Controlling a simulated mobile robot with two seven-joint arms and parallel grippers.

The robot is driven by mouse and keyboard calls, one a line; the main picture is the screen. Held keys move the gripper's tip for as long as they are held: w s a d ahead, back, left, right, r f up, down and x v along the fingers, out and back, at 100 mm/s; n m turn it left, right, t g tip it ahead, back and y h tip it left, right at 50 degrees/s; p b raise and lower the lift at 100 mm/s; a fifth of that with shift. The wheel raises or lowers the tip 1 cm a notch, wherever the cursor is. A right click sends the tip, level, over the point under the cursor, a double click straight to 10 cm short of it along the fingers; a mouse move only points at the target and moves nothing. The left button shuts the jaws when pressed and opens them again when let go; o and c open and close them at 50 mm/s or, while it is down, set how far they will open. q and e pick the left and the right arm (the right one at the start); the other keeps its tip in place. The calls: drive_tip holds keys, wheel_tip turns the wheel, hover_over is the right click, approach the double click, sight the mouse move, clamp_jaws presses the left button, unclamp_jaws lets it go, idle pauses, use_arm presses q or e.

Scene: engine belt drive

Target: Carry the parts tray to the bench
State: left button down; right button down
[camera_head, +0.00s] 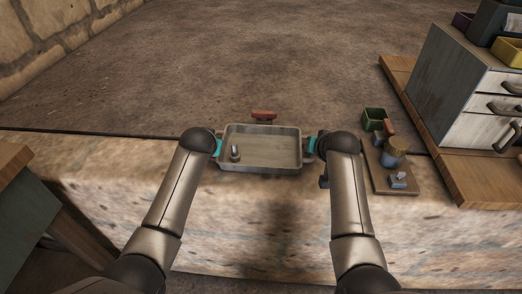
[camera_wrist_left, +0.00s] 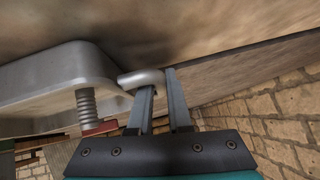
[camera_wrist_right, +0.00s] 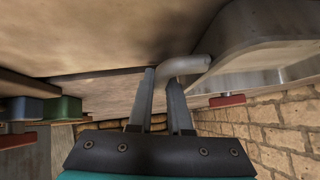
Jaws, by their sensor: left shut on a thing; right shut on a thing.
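The parts tray (camera_head: 262,167) is a shallow grey metal tray in front of me in the head view. A small metal part (camera_head: 235,152) stands in its left side. My left gripper (camera_head: 217,147) is shut on the tray's left handle; the left wrist view shows the fingers (camera_wrist_left: 160,85) at the bent metal handle (camera_wrist_left: 140,78). My right gripper (camera_head: 311,145) is shut on the right handle, and the right wrist view shows its fingers (camera_wrist_right: 165,85) at that handle (camera_wrist_right: 185,66). The tray looks about level. I cannot tell which surface is the bench.
A red-brown object (camera_head: 263,115) shows just beyond the tray. To the right are a small board (camera_head: 392,183) with several small items, a green bin (camera_head: 374,118) and a drawer cabinet (camera_head: 450,85) on a wooden top. A wood-topped piece (camera_head: 12,165) stands at left.

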use_arm(q)
drive_tip(key=shift+r, duration=0.15)
use_arm(e)
drive_tip(key=shift+r, duration=0.15)
